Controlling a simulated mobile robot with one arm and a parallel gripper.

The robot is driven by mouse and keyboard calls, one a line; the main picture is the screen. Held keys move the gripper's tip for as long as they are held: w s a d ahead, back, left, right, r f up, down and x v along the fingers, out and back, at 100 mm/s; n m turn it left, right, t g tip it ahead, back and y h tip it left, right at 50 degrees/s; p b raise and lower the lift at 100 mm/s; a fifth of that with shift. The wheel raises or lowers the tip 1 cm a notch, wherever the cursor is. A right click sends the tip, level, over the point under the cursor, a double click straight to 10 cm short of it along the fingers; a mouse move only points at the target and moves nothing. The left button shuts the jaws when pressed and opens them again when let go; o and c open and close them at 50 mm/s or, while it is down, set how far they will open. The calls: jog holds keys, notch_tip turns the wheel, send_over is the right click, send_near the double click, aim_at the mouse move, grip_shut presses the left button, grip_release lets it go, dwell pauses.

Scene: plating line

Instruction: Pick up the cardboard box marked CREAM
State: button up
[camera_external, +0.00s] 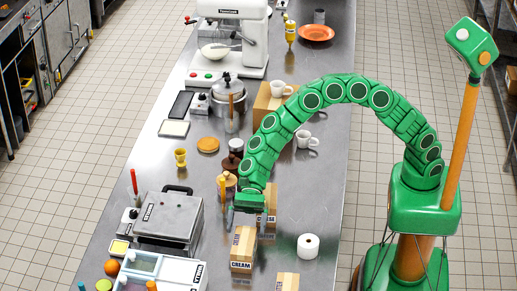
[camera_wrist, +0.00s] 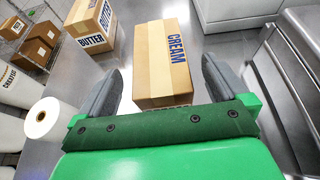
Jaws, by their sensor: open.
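The cardboard box marked CREAM (camera_external: 242,250) stands on the steel counter, near its front part in the external view. In the wrist view the CREAM box (camera_wrist: 160,75) lies ahead, between the two grey fingers, with blue lettering on its top edge. My gripper (camera_external: 249,203) is above and just behind the box in the external view. In the wrist view my gripper (camera_wrist: 160,88) is open, with a finger on each side of the box and a gap on the right. Whether a finger touches the box cannot be told.
A box marked BUTTER (camera_wrist: 93,25) stands left of the CREAM box in the wrist view. A white roll (camera_external: 308,246) stands to the right on the counter. A grill press (camera_external: 168,216) is to the left. Another cardboard box (camera_external: 287,282) is at the bottom edge.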

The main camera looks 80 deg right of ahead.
aim_at(245, 236)
jog(key=x, duration=0.4)
jog(key=shift+a+f, duration=0.1)
jog(key=shift+a, duration=0.1)
jog(key=c, duration=1.4)
jog(key=shift+c, duration=0.3)
